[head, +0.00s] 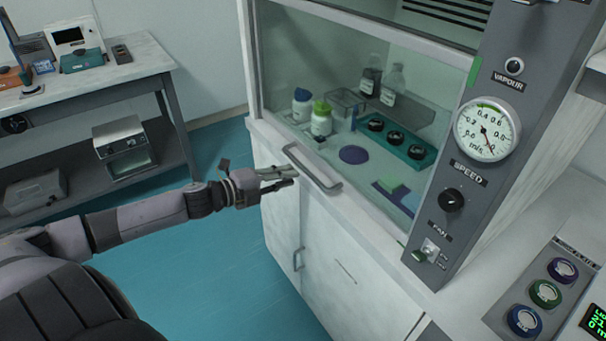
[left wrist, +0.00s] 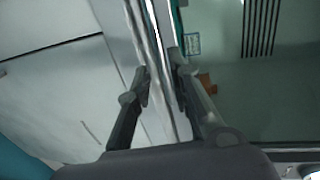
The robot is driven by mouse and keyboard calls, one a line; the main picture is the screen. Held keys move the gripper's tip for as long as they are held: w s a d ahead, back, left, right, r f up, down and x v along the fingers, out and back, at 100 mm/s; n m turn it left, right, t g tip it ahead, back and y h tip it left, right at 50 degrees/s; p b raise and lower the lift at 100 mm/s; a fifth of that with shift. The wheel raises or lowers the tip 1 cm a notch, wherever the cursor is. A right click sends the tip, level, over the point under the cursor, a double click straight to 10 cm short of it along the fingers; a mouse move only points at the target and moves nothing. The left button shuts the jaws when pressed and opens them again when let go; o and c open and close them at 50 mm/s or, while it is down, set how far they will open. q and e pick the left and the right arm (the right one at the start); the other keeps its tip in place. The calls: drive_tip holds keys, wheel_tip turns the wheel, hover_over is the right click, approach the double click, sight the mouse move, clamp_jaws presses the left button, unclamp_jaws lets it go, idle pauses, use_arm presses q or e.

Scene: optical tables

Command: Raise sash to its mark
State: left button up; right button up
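The sash (head: 345,60) is a clear greenish glass pane across the front of the fume hood. It looks low, near the front sill. A pale bar handle (head: 316,170) runs along its lower front. My left gripper (head: 294,176) is just in front of the handle's left part, fingers apart. In the left wrist view, the fingers of my left gripper (left wrist: 163,75) stand on either side of a pale bar (left wrist: 158,45); I cannot tell whether they touch it. A small green patch (head: 474,72) shows on the right post; I cannot tell if it is the mark. My right gripper is not in view.
Bottles (head: 321,119), a teal tray (head: 398,142) and a purple disc (head: 354,154) stand behind the glass. The gauge panel (head: 487,131) is at right. A side bench (head: 98,82) stands at left. Teal floor (head: 225,255) is clear before the cabinet.

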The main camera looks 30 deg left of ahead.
sight(306, 172)
use_arm(q)
drive_tip(key=shift+p+x, duration=0.3)
drive_tip(key=shift+x, duration=2.6)
clamp_jaws()
